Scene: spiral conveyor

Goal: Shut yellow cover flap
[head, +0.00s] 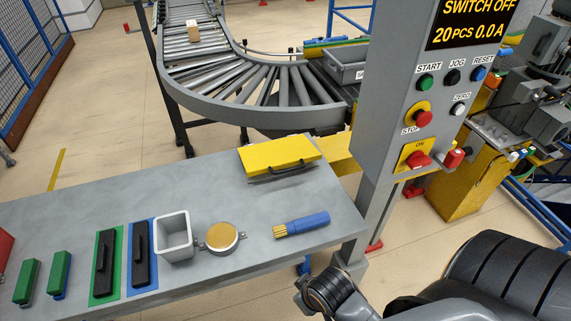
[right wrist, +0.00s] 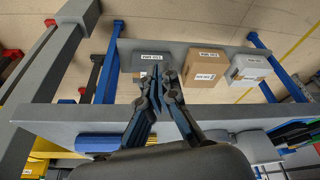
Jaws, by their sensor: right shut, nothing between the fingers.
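A yellow panel with a dark handle (head: 280,153) is at the back right of the grey table, close to the conveyor's curve. It looks like the cover flap. Its handle faces the table front, and I cannot tell how far it stands open. My right gripper (right wrist: 160,78) shows in the right wrist view, shut and empty, in front of the table edge and apart from the panel. In the head view only my right arm shows, at the bottom right. My left gripper is not in view.
The grey table (head: 130,192) holds a blue-handled brush (head: 302,224), a round tin (head: 222,237), a white square container (head: 174,235) and several black and green blocks. A grey control post (head: 395,90) rises at right. Labelled boxes (right wrist: 205,68) stand on a low shelf.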

